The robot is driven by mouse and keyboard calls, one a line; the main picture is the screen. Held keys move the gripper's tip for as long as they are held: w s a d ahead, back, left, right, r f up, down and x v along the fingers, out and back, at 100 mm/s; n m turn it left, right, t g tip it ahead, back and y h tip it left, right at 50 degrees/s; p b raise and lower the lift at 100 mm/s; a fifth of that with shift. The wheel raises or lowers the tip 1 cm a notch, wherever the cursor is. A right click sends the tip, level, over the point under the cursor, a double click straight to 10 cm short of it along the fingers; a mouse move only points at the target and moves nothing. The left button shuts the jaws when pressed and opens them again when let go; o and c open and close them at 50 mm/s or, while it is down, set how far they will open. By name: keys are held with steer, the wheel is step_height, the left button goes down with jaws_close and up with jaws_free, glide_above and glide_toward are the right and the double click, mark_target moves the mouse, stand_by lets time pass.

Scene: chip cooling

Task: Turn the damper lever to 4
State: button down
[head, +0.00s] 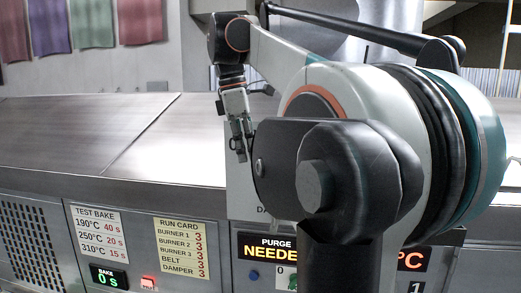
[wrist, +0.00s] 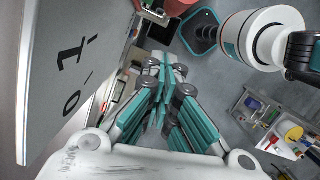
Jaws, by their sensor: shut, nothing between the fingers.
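My gripper (head: 241,150) hangs pointing down in the head view, in front of a pale upright panel (head: 238,185). Its teal fingers (wrist: 163,72) are together and empty in the wrist view. A grey panel face with the marks 0 and 1 (wrist: 75,75) fills the left of the wrist view, beside the fingers and apart from them. A label beginning "DA" (head: 263,210) shows low on the pale panel, cut off by my arm. I cannot make out the damper lever in either view; my arm hides much of the panel.
A run card (head: 181,248) lists damper 3. A test bake card (head: 98,233), a 0 s display (head: 109,278) and a red button (head: 148,282) are on the front. A purge display (head: 270,247) is partly covered. The steel top (head: 80,135) is clear at left.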

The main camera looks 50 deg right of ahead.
steer(key=s+d, duration=0.2)
steer(key=shift+s+p, duration=0.3)
steer(key=shift+s, duration=0.05)
